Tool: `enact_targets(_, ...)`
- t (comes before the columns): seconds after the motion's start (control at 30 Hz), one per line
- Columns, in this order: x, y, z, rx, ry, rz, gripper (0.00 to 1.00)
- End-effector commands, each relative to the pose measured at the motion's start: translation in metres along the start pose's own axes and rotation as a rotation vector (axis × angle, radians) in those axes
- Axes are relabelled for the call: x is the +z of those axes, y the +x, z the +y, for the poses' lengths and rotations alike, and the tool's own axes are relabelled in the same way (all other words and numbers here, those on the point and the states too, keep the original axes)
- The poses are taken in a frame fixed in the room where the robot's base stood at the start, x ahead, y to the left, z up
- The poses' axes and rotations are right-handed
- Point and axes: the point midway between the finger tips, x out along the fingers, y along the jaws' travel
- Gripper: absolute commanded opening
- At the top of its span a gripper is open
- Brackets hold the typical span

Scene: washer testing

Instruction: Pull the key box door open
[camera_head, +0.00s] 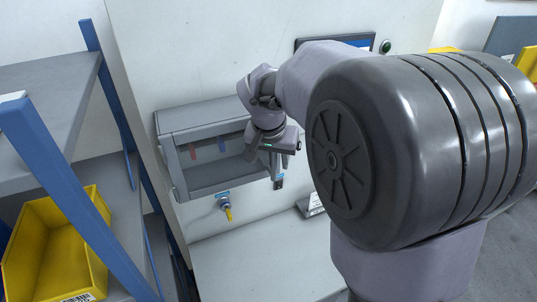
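The grey key box (205,112) is fixed to the pale panel, left of centre. Its front has a grey frame (177,172) around a large window or opening. A red tag (193,151) and a blue tag (221,145) hang inside. My gripper (274,166) is at the box's right front edge and covers part of it. The fingers point down and are small and partly hidden by the gripper body, so I cannot tell whether they are open, shut or touching the door. Whether the door is shut or slightly ajar is also unclear.
A yellow-and-blue fitting (227,210) sticks out below the box. A small dark fitting (279,184) is just below my gripper. A blue-framed shelf (60,160) with a yellow bin (50,240) stands at left. The pale worktop (260,265) below looks mostly clear. A screen (360,42) is behind my arm.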

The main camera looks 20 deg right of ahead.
Motion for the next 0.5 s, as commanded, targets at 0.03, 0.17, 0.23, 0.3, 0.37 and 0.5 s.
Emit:
enact_targets(0.03,0.0000,-0.0002,0.0000,0.000,0.000,0.000,0.36)
enact_targets(0.17,-0.0001,-0.0004,-0.0001,0.000,0.000,0.000,0.28)
enact_targets(0.23,-0.0001,-0.0005,-0.0001,0.000,0.000,0.000,0.14)
enact_targets(0.3,-0.0001,-0.0006,-0.0001,0.000,0.000,0.000,0.01)
enact_targets(0.37,-0.0001,-0.0006,-0.0001,0.000,0.000,0.000,0.00)
enact_targets(0.5,-0.0002,-0.0008,-0.0002,0.000,0.000,0.001,0.00)
